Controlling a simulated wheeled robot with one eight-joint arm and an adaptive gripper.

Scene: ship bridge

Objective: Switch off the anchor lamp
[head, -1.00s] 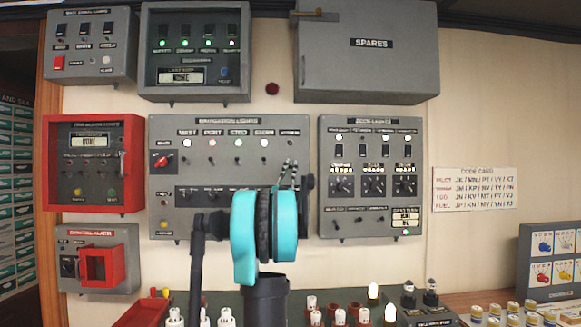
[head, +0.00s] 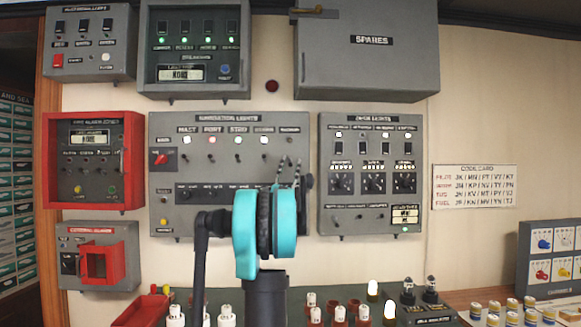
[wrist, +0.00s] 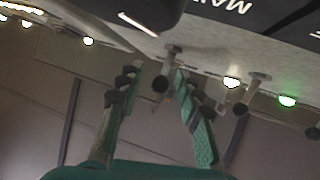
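The grey navigation lights panel (head: 225,220) is on the wall. Its fifth column, at the right end, has a dark indicator (head: 289,140), apparently the anchor lamp; the small label is unreadable. My gripper (head: 289,162) is in front of this column and hides its switch in the head view. In the wrist view my gripper (wrist: 157,77) is open, its two fingers either side of a small dark-tipped toggle (wrist: 160,84). I see no clear contact. A neighbouring toggle (wrist: 240,108) is outside the fingers, near lit white (wrist: 231,82) and green (wrist: 287,101) lamps.
The deck lights panel (head: 328,205) is close on the right, and a red-framed panel (head: 50,165) is on the left. A spares cabinet (head: 365,75) is above. Below, a counter holds several small pegs and a red tray (head: 140,312).

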